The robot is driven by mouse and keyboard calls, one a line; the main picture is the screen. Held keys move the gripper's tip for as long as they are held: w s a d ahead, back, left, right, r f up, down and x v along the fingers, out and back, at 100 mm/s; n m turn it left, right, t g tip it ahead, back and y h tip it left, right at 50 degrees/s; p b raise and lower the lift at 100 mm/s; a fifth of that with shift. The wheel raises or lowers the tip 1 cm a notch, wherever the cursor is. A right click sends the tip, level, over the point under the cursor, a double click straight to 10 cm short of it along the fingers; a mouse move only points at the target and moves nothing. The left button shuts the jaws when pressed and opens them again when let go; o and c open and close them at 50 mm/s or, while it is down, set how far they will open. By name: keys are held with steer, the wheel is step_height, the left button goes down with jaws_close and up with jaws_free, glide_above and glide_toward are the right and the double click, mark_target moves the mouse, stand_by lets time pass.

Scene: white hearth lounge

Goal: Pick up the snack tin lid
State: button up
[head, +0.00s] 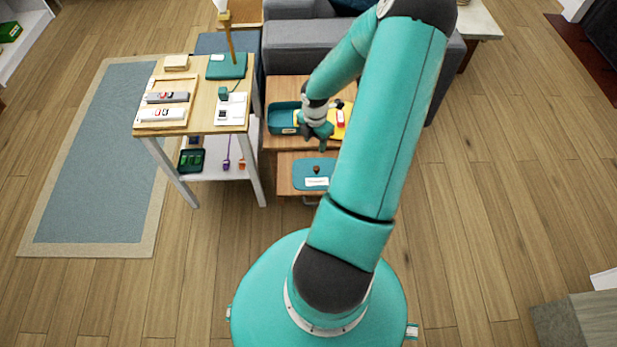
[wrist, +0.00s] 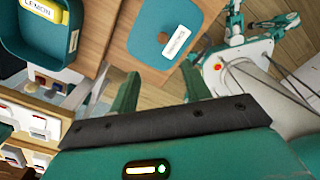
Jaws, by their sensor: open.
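The snack tin lid appears to be the flat teal panel with a dark brown knob and a white label (head: 303,171), lying on a low wooden surface in the head view. It also shows at the top of the wrist view (wrist: 150,38); its label is too small to read. My gripper (head: 319,138) is open and empty, above the low furniture just behind the lid in the head view. In the wrist view its two teal fingers (wrist: 158,86) are apart, with the lid beyond their tips and not touching.
A teal open tin (head: 283,118) sits on the wooden surface behind the lid; a yellow packet reading LEMON (wrist: 42,10) is in it. A tall side table (head: 208,118) with several small items stands left. A grey sofa (head: 300,47) is behind.

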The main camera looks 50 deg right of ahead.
glide_above(317, 168)
steer(key=f, duration=0.9)
steer(key=shift+w, duration=0.4)
steer(key=shift+s+f, duration=0.15)
steer(key=shift+f, duration=1.2)
steer(key=shift+s+f, duration=0.15)
steer(key=shift+f, duration=1.2)
jaws_close()
